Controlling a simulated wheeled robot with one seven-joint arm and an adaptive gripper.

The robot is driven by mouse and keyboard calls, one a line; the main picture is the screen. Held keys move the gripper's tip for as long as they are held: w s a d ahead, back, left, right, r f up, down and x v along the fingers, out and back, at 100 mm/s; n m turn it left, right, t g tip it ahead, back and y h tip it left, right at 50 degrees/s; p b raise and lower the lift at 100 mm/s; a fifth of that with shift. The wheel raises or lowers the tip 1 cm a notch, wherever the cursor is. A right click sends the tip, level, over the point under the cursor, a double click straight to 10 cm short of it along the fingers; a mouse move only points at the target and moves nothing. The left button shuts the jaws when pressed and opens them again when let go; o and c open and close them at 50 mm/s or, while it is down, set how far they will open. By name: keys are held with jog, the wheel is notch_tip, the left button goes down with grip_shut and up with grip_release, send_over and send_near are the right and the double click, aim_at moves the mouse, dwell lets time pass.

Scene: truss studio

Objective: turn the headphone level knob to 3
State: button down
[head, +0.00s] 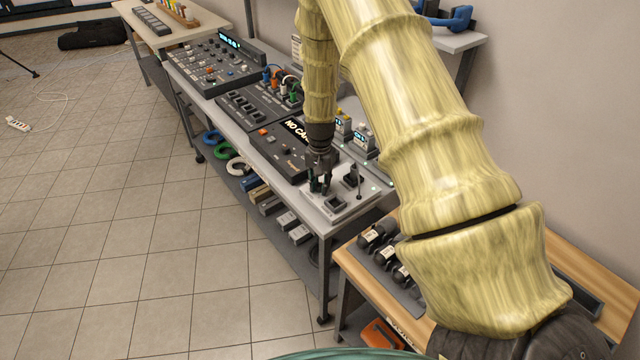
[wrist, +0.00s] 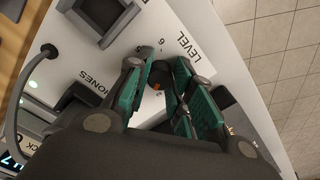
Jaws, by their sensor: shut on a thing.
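The headphone level knob (wrist: 159,76) is small and dark, with an orange spot on it. In the wrist view it sits between my fingertips on a pale panel, near printed words reading LEVEL and a partly covered PHONES, and a numeral 6. My gripper (wrist: 160,85) has teal finger pads, pointing down, closed around the knob. In the head view my gripper (head: 319,184) is over the near end of the long equipment table, and the knob cannot be made out there. The knob's pointer and most of its scale are hidden by my fingers.
A grey cradle (wrist: 103,20) and a thin stalk with a dark ball (wrist: 46,51) stand close to my gripper. A black console (head: 283,150) with a display lies behind it on the table.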

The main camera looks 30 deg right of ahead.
aim_at(321, 184)
jog(key=shift+w+d+r+m, duration=0.1)
jog(key=shift+w+m, duration=0.05)
jog(key=shift+m, duration=0.8)
jog(key=shift+w+d+r+m, duration=0.1)
jog(key=shift+m, duration=0.85)
jog(key=c, duration=1.3)
grip_release()
jog(key=shift+o, duration=0.5)
jog(key=shift+s+f, duration=0.1)
jog(key=shift+s, duration=0.05)
jog(key=shift+a, duration=0.1)
notch_tip(321, 184, up, 12)
